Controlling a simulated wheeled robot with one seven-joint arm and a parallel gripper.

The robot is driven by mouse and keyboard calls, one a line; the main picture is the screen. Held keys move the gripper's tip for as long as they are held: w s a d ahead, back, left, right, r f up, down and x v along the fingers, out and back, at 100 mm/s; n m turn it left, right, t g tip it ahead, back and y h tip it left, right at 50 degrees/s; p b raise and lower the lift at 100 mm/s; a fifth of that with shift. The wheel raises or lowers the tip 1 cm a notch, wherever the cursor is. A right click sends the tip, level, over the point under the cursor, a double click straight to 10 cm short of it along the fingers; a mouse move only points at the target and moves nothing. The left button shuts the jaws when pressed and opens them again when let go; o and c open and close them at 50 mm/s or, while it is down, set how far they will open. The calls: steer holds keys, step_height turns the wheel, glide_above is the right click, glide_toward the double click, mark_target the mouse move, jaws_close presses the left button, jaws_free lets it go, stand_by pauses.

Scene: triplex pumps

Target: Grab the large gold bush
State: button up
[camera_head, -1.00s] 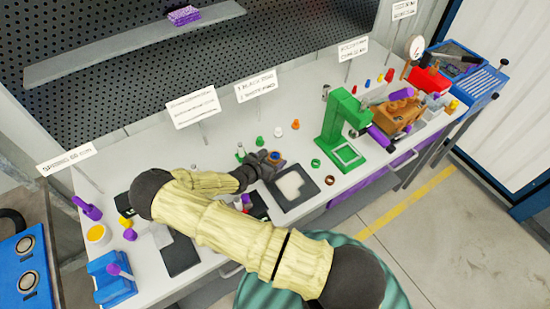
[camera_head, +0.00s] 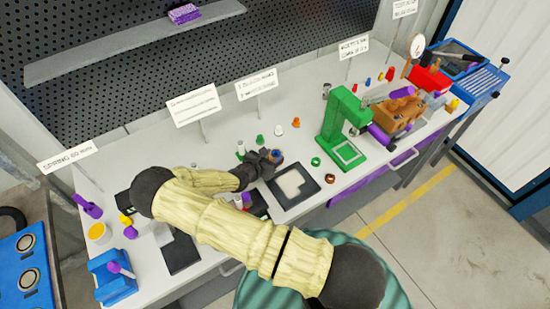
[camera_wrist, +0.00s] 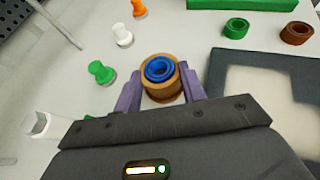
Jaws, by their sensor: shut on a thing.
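The large gold bush (camera_wrist: 161,90) is a short gold-brown ring with a blue ring inside it, seen from above in the wrist view. My gripper (camera_wrist: 160,88) has its two purple fingers on either side of the bush and is shut on it. In the head view the bush (camera_head: 277,155) shows at the tip of my gripper (camera_head: 272,157), just behind the dark tray. I cannot tell whether the bush touches the table.
A dark tray with a pale inset (camera_head: 312,191) lies right beside the gripper. Green (camera_wrist: 101,72), white (camera_wrist: 122,35) and orange (camera_wrist: 139,8) pegs stand close by. A brown ring (camera_wrist: 297,33) and a green ring (camera_wrist: 236,28) lie beyond the tray. A green press (camera_head: 340,125) stands to the right.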

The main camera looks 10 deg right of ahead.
mark_target(272, 158)
steer(key=shift+r, duration=0.1)
step_height(272, 158, up, 10)
steer(key=b, duration=0.2)
stand_by(0.4)
stand_by(0.4)
